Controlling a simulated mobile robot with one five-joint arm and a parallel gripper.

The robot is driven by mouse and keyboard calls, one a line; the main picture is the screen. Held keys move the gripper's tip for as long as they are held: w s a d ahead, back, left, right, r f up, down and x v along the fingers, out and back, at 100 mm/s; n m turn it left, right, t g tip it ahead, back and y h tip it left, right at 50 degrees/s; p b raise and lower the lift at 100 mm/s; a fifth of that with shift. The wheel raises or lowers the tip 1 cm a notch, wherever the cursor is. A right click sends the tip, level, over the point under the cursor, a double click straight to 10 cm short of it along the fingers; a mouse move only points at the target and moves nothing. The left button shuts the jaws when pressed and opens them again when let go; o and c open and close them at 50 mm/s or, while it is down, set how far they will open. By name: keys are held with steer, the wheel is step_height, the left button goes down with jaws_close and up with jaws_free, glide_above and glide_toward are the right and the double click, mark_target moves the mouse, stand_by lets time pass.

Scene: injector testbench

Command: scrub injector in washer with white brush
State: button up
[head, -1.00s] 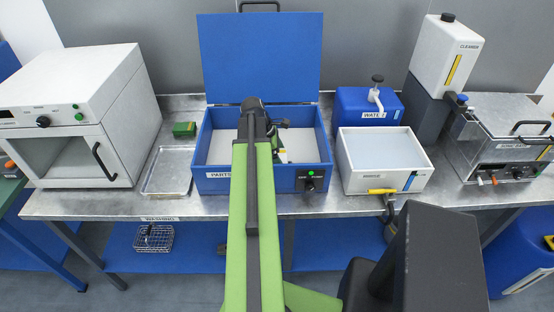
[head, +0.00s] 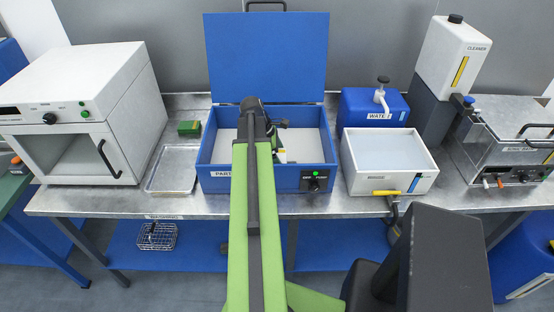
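The blue parts washer (head: 213,184) stands on the steel bench with its lid (head: 267,57) raised. My green and black arm reaches over its front wall into the basin. My gripper (head: 279,138) is inside the washer, largely hidden behind the arm. A small light piece with a yellow part (head: 281,156) shows just right of the arm, by the gripper; I cannot tell whether it is the white brush or the injector. Whether the gripper fingers are open or shut is hidden.
A metal tray (head: 158,187) and a green sponge-like block (head: 189,128) lie left of the washer, beside a white oven (head: 76,112). A white rinse basin (head: 411,185) and a blue water container (head: 358,109) stand to the right. The washer's right half is free.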

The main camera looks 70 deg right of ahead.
steer(key=shift+s+d, duration=0.35)
steer(key=shift+s, duration=0.55)
steer(key=shift+w+a, duration=0.4)
steer(key=shift+w, duration=0.5)
steer(key=shift+w+a, duration=0.35)
steer(key=shift+w, duration=0.5)
steer(key=shift+s+d+r, duration=0.1)
steer(key=shift+s+d, duration=0.3)
steer(key=shift+s, duration=0.5)
steer(key=shift+s+d, duration=0.35)
steer(key=shift+s, duration=0.5)
steer(key=shift+w+a, duration=0.4)
steer(key=shift+w, duration=0.5)
steer(key=shift+w+a, duration=0.35)
steer(key=shift+w, duration=0.5)
step_height(320, 180, up, 16)
steer(key=p, duration=1.6)
